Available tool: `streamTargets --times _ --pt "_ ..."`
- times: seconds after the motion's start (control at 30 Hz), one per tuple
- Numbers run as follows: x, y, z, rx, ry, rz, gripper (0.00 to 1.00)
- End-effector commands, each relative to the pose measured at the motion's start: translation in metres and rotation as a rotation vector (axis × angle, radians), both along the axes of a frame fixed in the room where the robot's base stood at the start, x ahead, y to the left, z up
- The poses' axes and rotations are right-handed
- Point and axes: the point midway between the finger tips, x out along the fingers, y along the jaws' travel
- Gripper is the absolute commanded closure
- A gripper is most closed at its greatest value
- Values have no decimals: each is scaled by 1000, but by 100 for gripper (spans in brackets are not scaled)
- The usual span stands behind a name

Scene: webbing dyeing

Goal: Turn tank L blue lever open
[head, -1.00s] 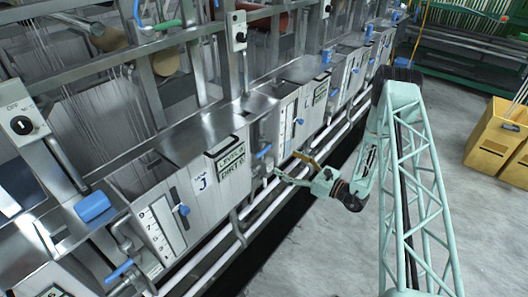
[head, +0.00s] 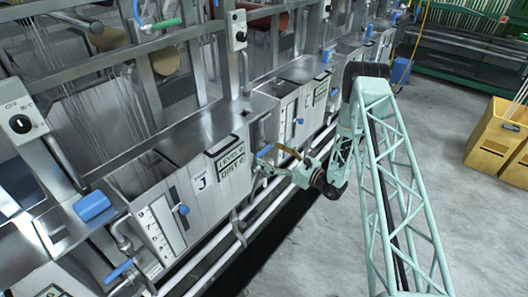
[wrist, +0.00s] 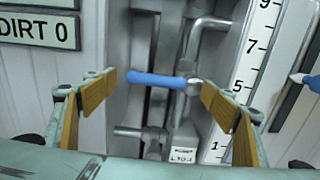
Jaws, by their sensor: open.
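A blue lever (wrist: 155,79) lies nearly level across a pipe fitting in the wrist view, its right end at a metal valve body. It also shows small in the head view (head: 264,150), between two tank fronts. My gripper (wrist: 158,86) is open, with its wooden-faced fingers on either side of the lever, left and right. The gripper is empty, and I cannot tell how far the lever lies beyond the fingertips. In the head view my gripper (head: 277,167) is at the tank front beside the pipework. A small tag (wrist: 182,155) below the valve is too blurred to read fully.
A tank front marked J (head: 200,182) with a "DIRT 0" plate (wrist: 38,31) stands left of the lever. A numbered level scale (wrist: 250,75) stands right. Another blue lever (head: 118,272) is further left. Yellow bins (head: 490,145) stand across the open floor.

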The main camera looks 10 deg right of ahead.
Motion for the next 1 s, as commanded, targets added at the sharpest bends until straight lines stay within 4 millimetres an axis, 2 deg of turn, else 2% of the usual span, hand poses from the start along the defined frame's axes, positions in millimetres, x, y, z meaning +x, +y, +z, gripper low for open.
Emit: streamTargets --times 0.2,0.4,0.8,1.0 --pt "18 15 0 0 -1 1 22" --pt "27 23 0 1 -1 2 22" --pt "30 24 0 0 0 0 22" --pt "30 24 0 0 0 0 41"
